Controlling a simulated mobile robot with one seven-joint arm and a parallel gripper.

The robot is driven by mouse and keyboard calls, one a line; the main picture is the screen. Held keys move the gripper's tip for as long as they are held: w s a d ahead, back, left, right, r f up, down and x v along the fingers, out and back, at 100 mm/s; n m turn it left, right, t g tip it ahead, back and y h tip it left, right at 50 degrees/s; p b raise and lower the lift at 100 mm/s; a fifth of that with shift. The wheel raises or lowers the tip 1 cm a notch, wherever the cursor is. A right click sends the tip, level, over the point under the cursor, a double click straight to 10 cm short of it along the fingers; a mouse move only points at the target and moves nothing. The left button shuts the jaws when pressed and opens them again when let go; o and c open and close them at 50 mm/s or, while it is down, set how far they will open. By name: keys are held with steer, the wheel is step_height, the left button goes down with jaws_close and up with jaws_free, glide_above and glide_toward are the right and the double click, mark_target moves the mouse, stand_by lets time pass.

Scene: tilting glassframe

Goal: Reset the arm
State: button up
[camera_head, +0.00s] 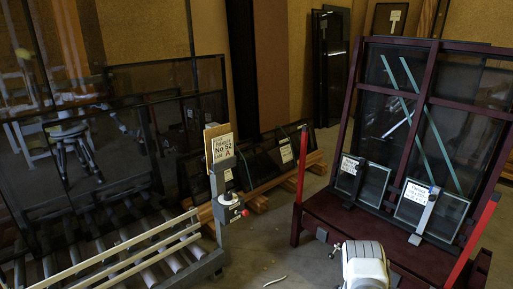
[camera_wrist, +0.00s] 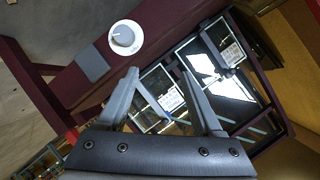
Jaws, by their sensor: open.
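My gripper (camera_wrist: 158,74) shows in the wrist view with its two grey fingers spread apart and nothing between them. Beyond the fingers are framed glass panes with white paper labels on the maroon glass frame (camera_wrist: 262,75). A round white dial with a grey knob (camera_wrist: 124,37) sits on the maroon base, up and left of the fingertips and apart from them. In the head view, a white and grey part of my arm (camera_head: 364,264) is at the bottom, in front of the maroon frame (camera_head: 427,75); my gripper's fingers cannot be made out there.
The maroon frame has red posts (camera_head: 301,172) and leaning labelled panes (camera_head: 431,206). A roller rack (camera_head: 130,255) and a post with a red knob (camera_head: 237,211) stand at left. Dark glass sheets lean behind.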

steer(key=w+a+r+n+y, duration=0.1)
steer(key=w+a+r, duration=0.2)
steer(key=r, duration=0.8)
steer(key=w+a+r+n+y, duration=0.1)
steer(key=w+a+r+n, duration=0.15)
steer(key=r, duration=0.75)
steer(key=s+a+r+n+g+y, duration=0.1)
steer(key=s+a+r, duration=0.15)
steer(key=r, duration=0.35)
steer(key=s+a+r+n+g+y, duration=0.1)
steer(key=a+r, duration=0.3)
steer(key=r, duration=0.3)
steer(key=s+a+r+n+g+y, duration=0.1)
steer(key=s+a+r+n+y, duration=0.15)
steer(key=s+a+r, duration=0.7)
steer(key=s+a+r+n+g+y, duration=0.1)
steer(key=s+a+r+n, duration=0.25)
steer(key=s+r, duration=0.6)
steer(key=s+a+f+n+g, duration=0.1)
steer(key=s+a+n, duration=0.1)
steer(key=s, duration=1.1)
steer(key=s+a+f+n+g, duration=0.1)
steer(key=s+a+f+n, duration=0.1)
steer(key=s, duration=1)
step_height(320, 180, up, 29)
steer(key=p, duration=2.8)
steer(key=shift+p, duration=0.3)
steer(key=shift+w, duration=0.1)
